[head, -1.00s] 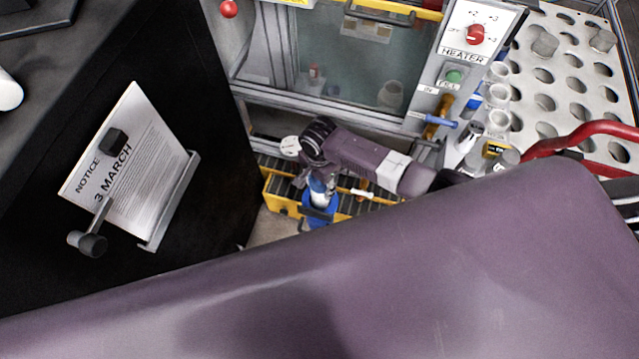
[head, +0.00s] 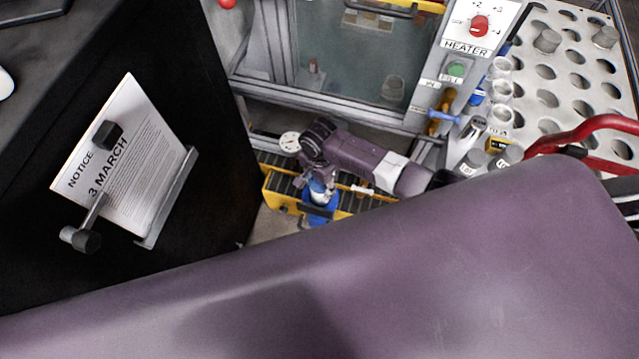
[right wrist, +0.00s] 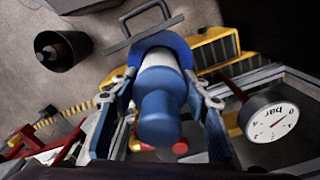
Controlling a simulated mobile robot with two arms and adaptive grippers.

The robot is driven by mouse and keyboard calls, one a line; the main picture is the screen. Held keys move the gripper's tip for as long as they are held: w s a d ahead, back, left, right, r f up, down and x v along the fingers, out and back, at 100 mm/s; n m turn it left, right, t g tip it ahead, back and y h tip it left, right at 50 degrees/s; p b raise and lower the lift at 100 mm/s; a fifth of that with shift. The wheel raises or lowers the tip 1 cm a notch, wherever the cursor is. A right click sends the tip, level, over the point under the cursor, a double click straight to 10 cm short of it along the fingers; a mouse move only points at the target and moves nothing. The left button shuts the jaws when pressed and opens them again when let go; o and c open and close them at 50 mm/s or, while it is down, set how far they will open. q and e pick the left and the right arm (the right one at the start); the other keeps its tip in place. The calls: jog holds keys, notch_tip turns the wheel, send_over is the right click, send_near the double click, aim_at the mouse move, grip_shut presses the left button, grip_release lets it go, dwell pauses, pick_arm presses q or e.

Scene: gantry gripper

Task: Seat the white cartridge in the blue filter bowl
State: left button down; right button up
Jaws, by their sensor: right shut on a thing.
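The white cartridge (head: 319,197) has a blue end cap and hangs in my right gripper (head: 318,183). In the right wrist view the gripper's two fingers (right wrist: 160,108) are shut around its blue cap (right wrist: 158,108), with a band of the white body (right wrist: 160,60) beyond. The blue filter bowl (head: 322,215) is directly below the cartridge, and its round rim shows in the right wrist view (right wrist: 178,43) around the white part. The cartridge's lower end is hidden, so how deep it sits in the bowl cannot be told. My left gripper is out of view.
A dial gauge (right wrist: 272,118) is close to the right finger. A glazed cabinet (head: 350,60) stands behind. A black panel with a notice (head: 125,155) is at left. My purple arm covers the foreground.

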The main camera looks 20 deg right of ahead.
jog(key=shift+f+b, duration=2.2)
jog(key=shift+f, duration=1.05)
jog(key=o, duration=1.1)
jog(key=shift+o, duration=0.2)
notch_tip(320, 180, up, 12)
jog(key=shift+r, duration=0.1)
